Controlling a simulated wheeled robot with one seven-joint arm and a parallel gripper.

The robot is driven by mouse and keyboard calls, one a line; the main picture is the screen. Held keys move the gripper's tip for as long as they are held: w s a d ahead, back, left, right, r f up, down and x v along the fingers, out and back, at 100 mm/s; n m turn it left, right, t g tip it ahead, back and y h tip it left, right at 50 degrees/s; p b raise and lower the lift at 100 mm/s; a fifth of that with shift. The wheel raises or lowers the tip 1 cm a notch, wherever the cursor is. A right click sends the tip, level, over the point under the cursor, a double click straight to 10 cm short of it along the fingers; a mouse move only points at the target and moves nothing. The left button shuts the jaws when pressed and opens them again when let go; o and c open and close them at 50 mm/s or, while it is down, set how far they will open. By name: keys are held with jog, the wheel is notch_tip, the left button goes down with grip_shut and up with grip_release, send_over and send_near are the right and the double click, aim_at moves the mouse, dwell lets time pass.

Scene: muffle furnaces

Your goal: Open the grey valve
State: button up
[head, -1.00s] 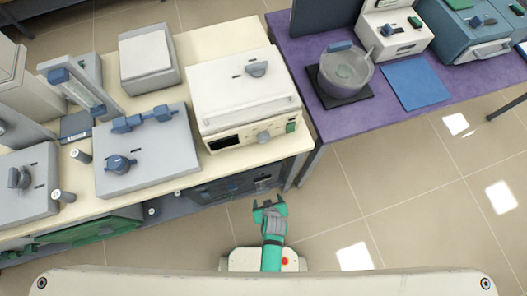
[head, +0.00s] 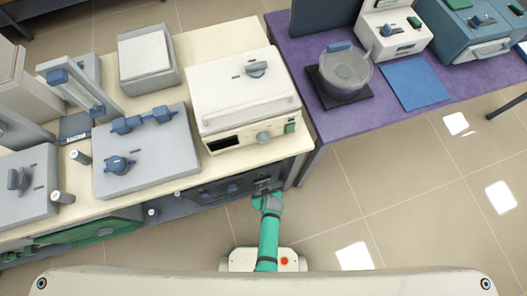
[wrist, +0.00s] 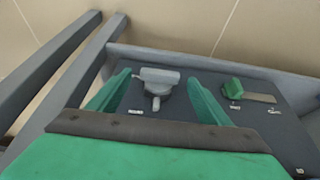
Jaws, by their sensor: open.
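The grey valve (wrist: 158,79) shows in the wrist view as a pale grey T-shaped handle on a dark panel (wrist: 260,125), with a small white label beside it. My gripper (wrist: 158,76) is open, with one green finger on each side of the valve. I cannot tell whether the fingers touch it. In the head view my gripper (head: 267,196) is at the right end of the dark panel (head: 212,192) under the bench edge, and the valve is hard to make out there.
A green handle (wrist: 235,88) is on the same panel, right of the grey valve. Grey bench legs (wrist: 75,65) stand close on the left in the wrist view. The cream bench (head: 200,170) with a white furnace (head: 240,95) overhangs the panel. Tiled floor (head: 370,200) is clear at right.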

jog(key=shift+w+a+f, duration=0.1)
jog(key=shift+w+f, duration=0.2)
jog(key=shift+f, duration=0.35)
jog(key=c, duration=1)
jog(key=shift+c, duration=0.2)
